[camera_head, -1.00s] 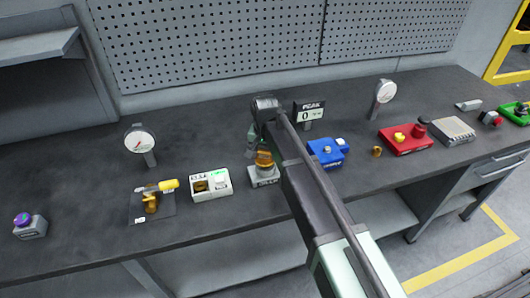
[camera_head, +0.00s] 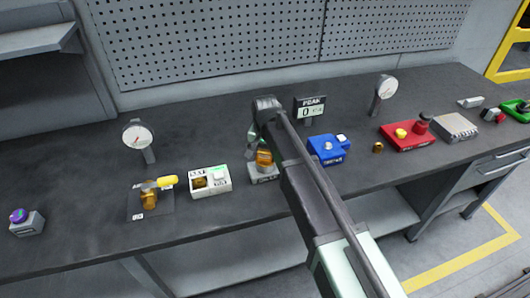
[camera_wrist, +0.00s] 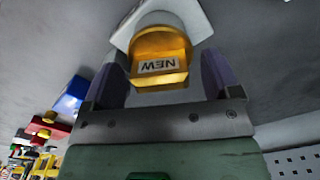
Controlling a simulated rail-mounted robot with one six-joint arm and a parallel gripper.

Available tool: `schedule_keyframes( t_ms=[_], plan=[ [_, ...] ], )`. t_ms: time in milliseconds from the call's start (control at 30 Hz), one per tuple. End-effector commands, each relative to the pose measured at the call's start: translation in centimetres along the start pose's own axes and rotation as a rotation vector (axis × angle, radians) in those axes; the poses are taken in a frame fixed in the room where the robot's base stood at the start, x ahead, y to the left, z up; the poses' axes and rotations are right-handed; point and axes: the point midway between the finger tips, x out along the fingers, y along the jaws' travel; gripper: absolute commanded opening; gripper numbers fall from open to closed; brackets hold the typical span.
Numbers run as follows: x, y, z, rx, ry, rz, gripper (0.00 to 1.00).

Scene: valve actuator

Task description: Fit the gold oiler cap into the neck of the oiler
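A gold piece with a "NEW" label (camera_wrist: 158,65) stands on a pale grey block (camera_head: 264,178); it also shows in the head view (camera_head: 264,158). I cannot tell whether it is the oiler cap. My gripper (camera_wrist: 158,72) is open, with one purple finger on each side of the piece and gaps showing between. In the head view my gripper (camera_head: 257,145) is at the block, partly hidden by my arm. Another gold part, with a yellow handle (camera_head: 150,194), stands on a dark plate to the left. I cannot clearly make out the oiler's neck.
A white two-part box (camera_head: 222,189) holding a gold item is left of the block. A blue box (camera_head: 326,151), a small loose gold piece (camera_head: 378,147) and a red box (camera_head: 405,142) are to the right. Dial gauges (camera_head: 138,136) and a "PEAK" display (camera_head: 310,110) stand behind.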

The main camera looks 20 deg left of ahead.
Motion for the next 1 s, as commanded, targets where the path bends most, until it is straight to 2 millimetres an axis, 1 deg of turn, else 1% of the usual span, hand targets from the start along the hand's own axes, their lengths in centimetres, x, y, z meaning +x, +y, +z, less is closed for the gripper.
schedule_keyframes(
  t_ms=[233,333,467,600,733,833,900,1000],
  plan=[
    [-0.1,0.0,0.0,0.0,0.0,0.0,0.83],
    [-0.8,0.0,0.0,0.0,0.0,0.0,0.83],
    [-3.1,0.0,0.0,0.0,0.0,0.0,0.83],
    [-6.7,0.0,0.0,0.0,0.0,0.0,0.83],
    [-9.8,0.0,0.0,0.0,0.0,0.0,0.83],
    [-10.9,0.0,0.0,0.0,0.0,0.0,0.83],
    [-11.2,0.0,0.0,0.0,0.0,0.0,0.83],
    [-10.9,0.0,0.0,0.0,0.0,0.0,0.83]
  ],
)
